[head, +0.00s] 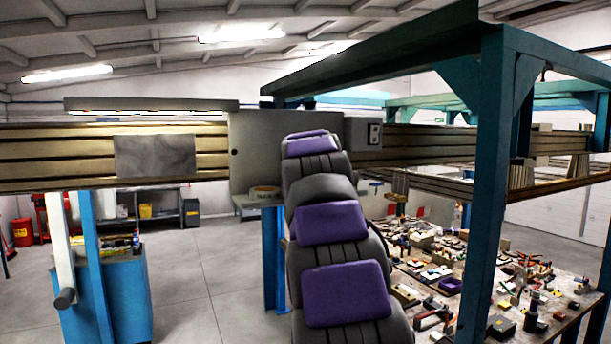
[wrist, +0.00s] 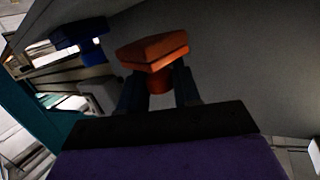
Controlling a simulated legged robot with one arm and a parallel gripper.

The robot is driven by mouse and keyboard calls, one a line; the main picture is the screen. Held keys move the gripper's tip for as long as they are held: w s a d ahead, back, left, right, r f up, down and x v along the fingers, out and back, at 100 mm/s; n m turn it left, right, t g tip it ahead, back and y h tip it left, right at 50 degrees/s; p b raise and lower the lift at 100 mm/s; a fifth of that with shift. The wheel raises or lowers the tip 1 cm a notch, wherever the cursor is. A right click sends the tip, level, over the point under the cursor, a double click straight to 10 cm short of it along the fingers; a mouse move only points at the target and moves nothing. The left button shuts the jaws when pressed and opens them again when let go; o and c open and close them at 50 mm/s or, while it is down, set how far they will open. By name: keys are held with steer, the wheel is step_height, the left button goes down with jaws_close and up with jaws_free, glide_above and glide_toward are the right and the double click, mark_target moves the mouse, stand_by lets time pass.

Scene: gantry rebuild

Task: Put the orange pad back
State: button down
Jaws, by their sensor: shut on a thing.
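The orange pad (wrist: 153,48) shows in the wrist view as a flat block with a short round stem below it. My gripper (wrist: 158,84) is shut on the stem, one dark finger on each side. The pad is in front of a large dark grey surface (wrist: 240,60); I cannot tell whether it touches it. In the head view my arm reaches up toward the grey box (head: 258,140) on the gantry beam (head: 60,157). The gripper and the orange pad are hidden there.
A blue pad (wrist: 80,33) is left of the orange pad in the wrist view. A teal post (head: 487,190) stands to the right of my arm. A workbench (head: 415,290) crowded with tools lies behind it. The floor (head: 200,280) at left is open beside a blue cabinet (head: 128,295).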

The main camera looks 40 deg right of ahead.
steer(key=shift+w, duration=0.15)
steer(key=shift+w+d+f, duration=0.1)
steer(key=shift+w+f, duration=0.1)
steer(key=shift+f, duration=0.4)
steer(key=shift+s+f+p, duration=0.2)
steer(key=shift+f+p, duration=0.15)
steer(key=shift+f, duration=0.55)
steer(key=shift+w+f, duration=0.15)
steer(key=shift+f, duration=0.2)
steer(key=c, duration=0.8)
jaws_free()
steer(key=shift+f, duration=0.1)
steer(key=shift+r, duration=0.2)
